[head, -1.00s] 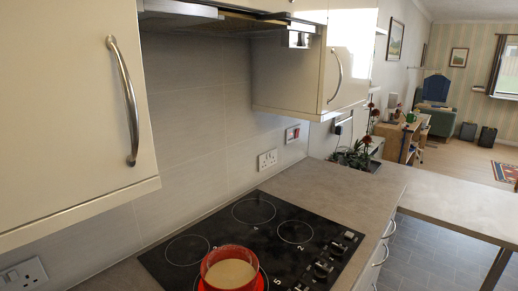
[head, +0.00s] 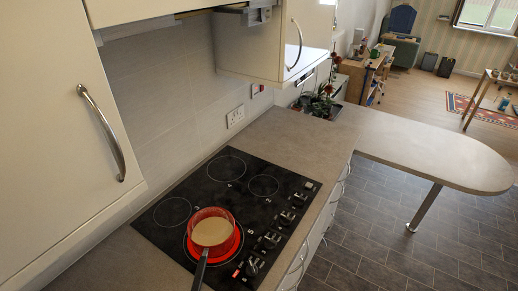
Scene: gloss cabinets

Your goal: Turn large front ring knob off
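The black hob (head: 202,195) is set in the grey worktop. A red pot (head: 213,231) with pale contents stands on the large front ring, which glows red around its base. The pot's dark handle (head: 200,271) points to the bottom edge. A row of several dark knobs (head: 271,239) runs along the right side of the hob. The nearest knob (head: 254,266) is beside a small red light (head: 238,268). I cannot tell from the markings which knob belongs to the large front ring. Neither of my grippers is in view.
Glossy wall cabinets (head: 62,130) hang above the left and back, with curved metal handles. The worktop (head: 300,140) is clear right behind the hob and leads to a rounded peninsula (head: 430,155). A plant (head: 323,103) stands at the far end. Tiled floor lies open to the right.

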